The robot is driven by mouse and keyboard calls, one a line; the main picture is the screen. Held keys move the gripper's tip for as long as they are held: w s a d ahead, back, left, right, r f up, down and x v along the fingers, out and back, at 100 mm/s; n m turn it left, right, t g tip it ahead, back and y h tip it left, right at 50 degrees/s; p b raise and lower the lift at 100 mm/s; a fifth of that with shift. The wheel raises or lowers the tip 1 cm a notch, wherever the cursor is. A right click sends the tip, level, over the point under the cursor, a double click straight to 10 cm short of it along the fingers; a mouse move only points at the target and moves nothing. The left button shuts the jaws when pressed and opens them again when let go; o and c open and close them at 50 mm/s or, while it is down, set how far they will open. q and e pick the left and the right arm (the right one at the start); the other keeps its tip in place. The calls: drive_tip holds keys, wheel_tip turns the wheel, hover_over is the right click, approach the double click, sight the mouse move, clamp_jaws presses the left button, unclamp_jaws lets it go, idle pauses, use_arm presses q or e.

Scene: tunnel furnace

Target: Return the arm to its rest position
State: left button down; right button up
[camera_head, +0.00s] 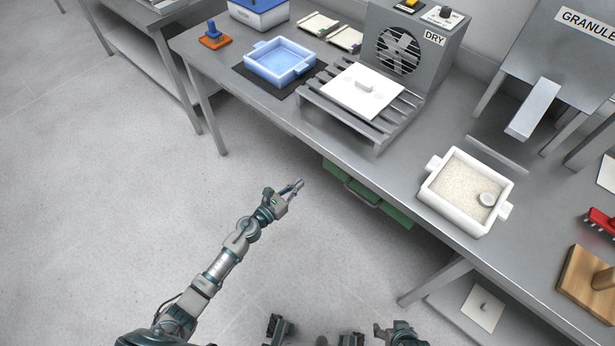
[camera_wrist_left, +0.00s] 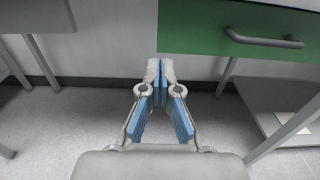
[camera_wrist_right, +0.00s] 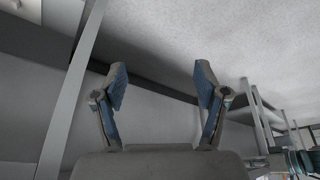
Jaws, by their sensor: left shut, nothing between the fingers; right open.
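My left arm reaches in from the bottom left of the head view. Its gripper (camera_head: 296,186) is over the open floor in front of the long table, apart from it. In the left wrist view the left gripper (camera_wrist_left: 160,66) has its fingertips together with nothing between them. A green drawer (camera_wrist_left: 240,30) is beyond it at the upper right. My right gripper (camera_head: 380,329) is low at the bottom edge of the head view, partly cut off. In the right wrist view the right gripper (camera_wrist_right: 161,78) is open and empty.
The long grey table (camera_head: 405,160) holds a blue tray (camera_head: 279,62), a dryer (camera_head: 403,40) with a white lid on slats (camera_head: 352,95), a white box of granules (camera_head: 464,190) and a wooden block (camera_head: 588,283). The green drawer also shows under the table (camera_head: 365,191). The left floor is clear.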

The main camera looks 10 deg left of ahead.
use_arm(q)
drive_tip(key=s+a+f+n+g+y+p, duration=0.3)
drive_tip(key=s+a+f+n+y, duration=0.2)
drive_tip(key=s+f+n, duration=0.7)
drive_tip(key=s+a+f+n+g+y+p, duration=0.25)
drive_tip(key=s+a+f+n+y, duration=0.35)
drive_tip(key=n, duration=0.9)
drive_tip(key=s+d+f+n+g+h+p, duration=0.1)
drive_tip(key=s+f+n+g, duration=0.3)
drive_tip(key=s, duration=0.8)
drive_tip(key=s+d+f+n+g+h+p, duration=0.1)
drive_tip(key=s+d+f+n+g+p, duration=0.1)
drive_tip(key=s+d+f+n+g, duration=0.2)
drive_tip(key=s+f+n, duration=0.3)
drive_tip(key=s+n, duration=0.1)
drive_tip(key=s, duration=0.4)
drive_tip(key=shift+s+f+n, duration=0.15)
drive_tip(key=shift+f+n, duration=0.05)
drive_tip(key=shift+n, duration=0.2)
use_arm(e)
drive_tip(key=s+f+g, duration=0.1)
drive_tip(key=s+f, duration=0.2)
drive_tip(key=f, duration=0.7)
drive_tip(key=s+d+f+g, duration=0.1)
drive_tip(key=s+f, duration=0.2)
drive_tip(key=f, duration=0.7)
drive_tip(key=shift+s+d, duration=0.2)
drive_tip(key=shift+s, duration=0.2)
